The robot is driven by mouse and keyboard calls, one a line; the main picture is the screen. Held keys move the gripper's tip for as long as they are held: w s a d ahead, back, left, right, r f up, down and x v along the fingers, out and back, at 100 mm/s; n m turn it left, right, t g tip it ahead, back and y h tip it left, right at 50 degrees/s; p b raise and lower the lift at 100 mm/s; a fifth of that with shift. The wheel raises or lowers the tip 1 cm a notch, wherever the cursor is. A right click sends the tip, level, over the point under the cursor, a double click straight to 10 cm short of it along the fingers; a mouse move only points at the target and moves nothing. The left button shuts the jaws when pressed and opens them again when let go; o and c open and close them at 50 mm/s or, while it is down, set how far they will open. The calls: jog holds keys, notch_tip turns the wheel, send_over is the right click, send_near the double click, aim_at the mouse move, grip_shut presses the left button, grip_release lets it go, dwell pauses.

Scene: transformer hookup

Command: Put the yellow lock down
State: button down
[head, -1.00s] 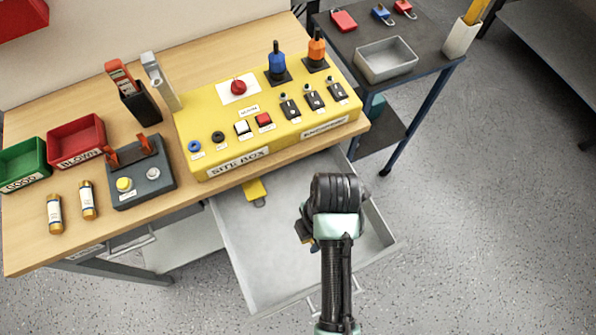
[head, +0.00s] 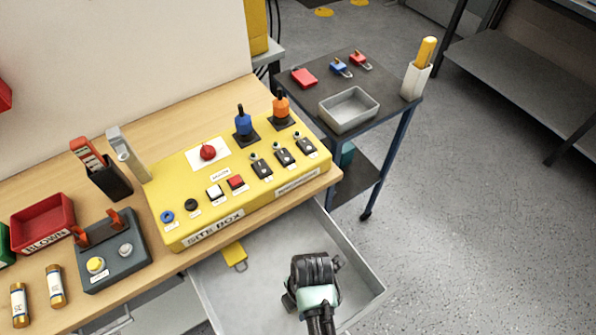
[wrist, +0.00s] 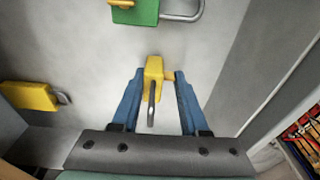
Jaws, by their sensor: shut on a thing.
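My gripper (wrist: 157,75) is over the open grey drawer (head: 272,255). Its two blue fingers are shut on a yellow lock (wrist: 154,68), with the metal shackle pointing back toward the wrist camera. In the head view my wrist hides the fingers and the held lock. A second yellow lock (head: 234,253) lies in the drawer near the bench; a yellow lock also shows at the left of the wrist view (wrist: 30,95). A green lock (wrist: 137,12) with a yellow part and metal shackle lies ahead of the fingers. I cannot tell the held lock's height above the drawer floor.
The yellow site box (head: 250,180) stands on the bench behind the drawer. The drawer's walls rise around my gripper. Bare drawer floor surrounds the held lock.

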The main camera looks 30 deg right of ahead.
jog(key=shift+c, duration=2.1)
grip_release()
notch_tip(320, 180, up, 12)
jog(key=d+p, duration=0.1)
jog(key=shift+d, duration=0.25)
jog(key=shift+w+r, duration=0.1)
jog(key=shift+w, duration=0.05)
